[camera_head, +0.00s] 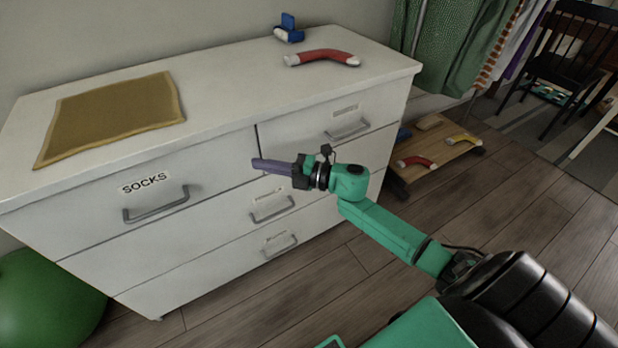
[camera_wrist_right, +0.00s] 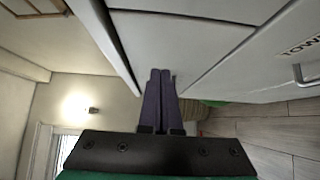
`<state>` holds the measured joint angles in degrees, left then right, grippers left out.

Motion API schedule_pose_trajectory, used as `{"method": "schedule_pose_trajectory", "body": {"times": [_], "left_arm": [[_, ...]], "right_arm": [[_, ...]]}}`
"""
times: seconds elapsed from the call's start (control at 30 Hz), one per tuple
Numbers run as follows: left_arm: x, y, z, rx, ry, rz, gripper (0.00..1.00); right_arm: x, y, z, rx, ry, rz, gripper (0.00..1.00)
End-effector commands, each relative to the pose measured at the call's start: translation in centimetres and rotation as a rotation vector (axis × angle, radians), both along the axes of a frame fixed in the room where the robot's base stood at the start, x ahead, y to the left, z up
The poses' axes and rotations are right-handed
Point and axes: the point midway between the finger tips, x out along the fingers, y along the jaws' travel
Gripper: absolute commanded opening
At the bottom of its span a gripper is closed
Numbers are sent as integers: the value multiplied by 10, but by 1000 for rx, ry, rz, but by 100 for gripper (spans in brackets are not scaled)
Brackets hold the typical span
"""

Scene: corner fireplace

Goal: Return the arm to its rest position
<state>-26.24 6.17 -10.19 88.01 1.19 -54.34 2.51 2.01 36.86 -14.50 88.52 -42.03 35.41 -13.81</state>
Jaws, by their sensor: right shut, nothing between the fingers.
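My right arm (camera_head: 392,230) is green and reaches out in front of the white dresser (camera_head: 330,230). Its gripper (camera_head: 256,163) has purple fingers pointing left, close in front of the drawer fronts. In the right wrist view the two fingers (camera_wrist_right: 160,75) lie side by side, shut with nothing between them, and the dresser front fills the upper right. I cannot tell from these views whether the fingertips touch the dresser. My left gripper is not in view.
A mustard cloth (camera_head: 112,115), a red curved object with pale ends (camera_head: 322,58) and a blue-and-white object (camera_head: 289,30) lie on the dresser top. A low wooden platform (camera_head: 440,150) stands right of it. A green ball (camera_head: 45,305) is at lower left. Floor in front is clear.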

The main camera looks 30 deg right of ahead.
Motion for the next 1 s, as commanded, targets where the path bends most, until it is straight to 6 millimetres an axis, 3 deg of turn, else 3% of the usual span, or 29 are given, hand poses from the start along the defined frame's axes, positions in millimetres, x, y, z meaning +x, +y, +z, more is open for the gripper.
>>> {"method": "schedule_pose_trajectory", "body": {"times": [0.4,0.57,0.77,0.87,0.97,1.0], "left_arm": [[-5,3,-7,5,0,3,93],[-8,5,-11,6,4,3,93],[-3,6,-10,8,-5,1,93],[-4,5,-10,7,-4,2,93],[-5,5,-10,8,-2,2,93],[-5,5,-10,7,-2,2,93]], "right_arm": [[-58,-57,-2,-3,6,2,0],[-67,-66,-1,-4,1,2,0],[-62,-71,-8,24,29,-43,0],[-46,-97,-42,149,163,-246,0],[-42,-135,-117,336,413,-561,0],[-50,-147,-152,408,529,-687,0]]}}
